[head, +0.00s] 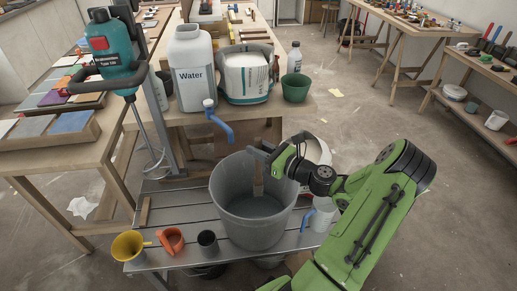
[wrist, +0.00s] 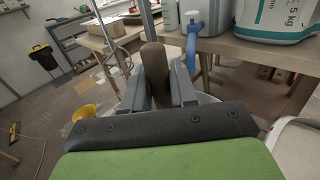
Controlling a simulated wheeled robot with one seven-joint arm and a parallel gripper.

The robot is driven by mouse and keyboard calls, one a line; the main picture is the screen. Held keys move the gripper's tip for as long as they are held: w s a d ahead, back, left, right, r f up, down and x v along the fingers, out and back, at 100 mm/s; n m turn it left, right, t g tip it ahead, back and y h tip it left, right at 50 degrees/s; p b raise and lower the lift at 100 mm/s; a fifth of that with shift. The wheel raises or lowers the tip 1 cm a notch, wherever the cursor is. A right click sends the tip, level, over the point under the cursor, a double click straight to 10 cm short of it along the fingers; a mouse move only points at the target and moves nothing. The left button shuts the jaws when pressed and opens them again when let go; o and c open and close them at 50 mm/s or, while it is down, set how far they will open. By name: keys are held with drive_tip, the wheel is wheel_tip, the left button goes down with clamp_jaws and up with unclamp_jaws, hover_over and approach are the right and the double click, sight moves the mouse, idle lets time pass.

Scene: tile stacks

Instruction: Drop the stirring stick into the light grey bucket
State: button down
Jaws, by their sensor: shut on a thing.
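The light grey bucket (head: 254,225) stands on a low slatted metal bench. The wooden stirring stick (head: 258,180) hangs roughly upright over the bucket's opening, its lower part inside the rim in the head view. My gripper (head: 266,152) is shut on the stick near its upper end, above the bucket. In the wrist view the stick's brown top (wrist: 154,68) shows between the two grey fingers of my gripper (wrist: 156,98). The bucket is mostly hidden behind the gripper there. I cannot tell whether the stick touches the bucket.
A yellow funnel (head: 128,246), an orange piece (head: 170,240), a dark cup (head: 208,242) and a grey jug (head: 324,214) surround the bucket. Behind are the water canister (head: 192,80) with its blue spout (head: 219,125), a white sack (head: 245,75) and the green mixer (head: 112,50).

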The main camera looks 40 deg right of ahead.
drive_tip(key=b, duration=0.4)
hover_over(259, 177)
drive_tip(key=f, duration=0.4)
drive_tip(key=shift+w+d+f, duration=0.1)
drive_tip(key=shift+w+d, duration=0.2)
drive_tip(key=shift+w, duration=0.1)
drive_tip(key=shift+p, duration=0.3)
drive_tip(key=c, duration=0.8)
unclamp_jaws()
drive_tip(key=s+d+p, duration=0.2)
drive_tip(key=s+p, duration=0.2)
drive_tip(key=s, duration=1.1)
drive_tip(key=shift+s+d, duration=0.25)
drive_tip(key=shift+d, duration=0.15)
